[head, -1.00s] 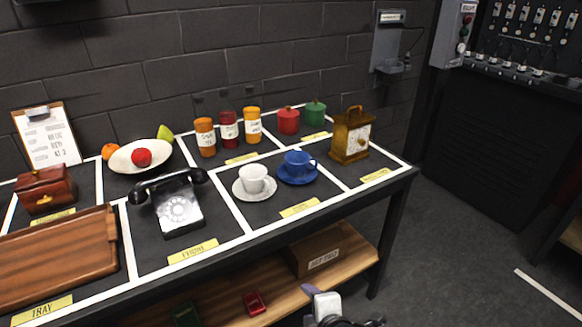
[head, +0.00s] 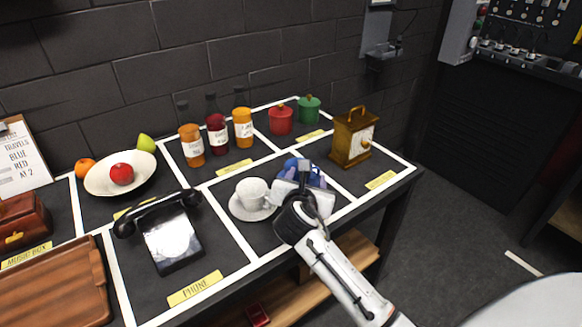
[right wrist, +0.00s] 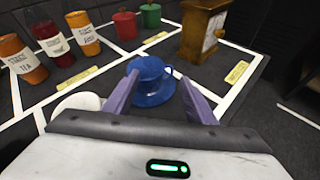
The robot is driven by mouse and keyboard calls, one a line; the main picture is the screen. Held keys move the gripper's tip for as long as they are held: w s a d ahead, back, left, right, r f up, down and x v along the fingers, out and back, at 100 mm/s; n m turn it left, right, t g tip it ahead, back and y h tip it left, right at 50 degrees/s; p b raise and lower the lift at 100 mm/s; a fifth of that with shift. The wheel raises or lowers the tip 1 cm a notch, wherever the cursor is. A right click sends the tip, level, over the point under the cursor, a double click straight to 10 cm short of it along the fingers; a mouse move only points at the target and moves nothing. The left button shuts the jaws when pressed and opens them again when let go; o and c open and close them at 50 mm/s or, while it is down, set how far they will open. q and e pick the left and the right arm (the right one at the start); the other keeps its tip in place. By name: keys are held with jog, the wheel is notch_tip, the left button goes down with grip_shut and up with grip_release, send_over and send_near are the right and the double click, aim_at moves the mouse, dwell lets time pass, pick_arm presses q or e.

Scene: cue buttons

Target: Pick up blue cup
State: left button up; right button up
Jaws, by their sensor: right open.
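The blue cup (right wrist: 148,70) stands on its blue saucer (right wrist: 158,97) in a taped section of the table, ahead of my right gripper in the right wrist view. In the head view the blue cup (head: 292,167) is mostly hidden behind my right gripper (head: 303,172). In the right wrist view the right gripper (right wrist: 155,90) is open, its two purple fingers spread to either side of the saucer's near part. The cup is not held. A white cup (head: 253,192) on a white saucer (head: 241,210) stands just left of it. My left gripper is out of view.
A wooden clock (head: 352,138) stands right of the blue cup. Red (head: 281,119) and green (head: 309,108) canisters and several jars stand behind. A black telephone (head: 170,240) is at the left. The table's front edge is under my right arm.

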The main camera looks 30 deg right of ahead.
aim_at(313, 168)
jog(key=x, duration=0.4)
jog(key=shift+s+d, duration=0.15)
jog(key=shift+s, duration=0.05)
jog(key=x, duration=0.5)
jog(key=shift+s+d+f+b, duration=0.1)
jog(key=shift+s+d+b, duration=0.15)
jog(key=shift+b, duration=0.15)
jog(key=shift+w, duration=0.1)
jog(key=c, duration=1)
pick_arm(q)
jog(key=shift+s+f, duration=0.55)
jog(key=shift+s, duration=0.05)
pick_arm(e)
jog(key=shift+c, duration=0.9)
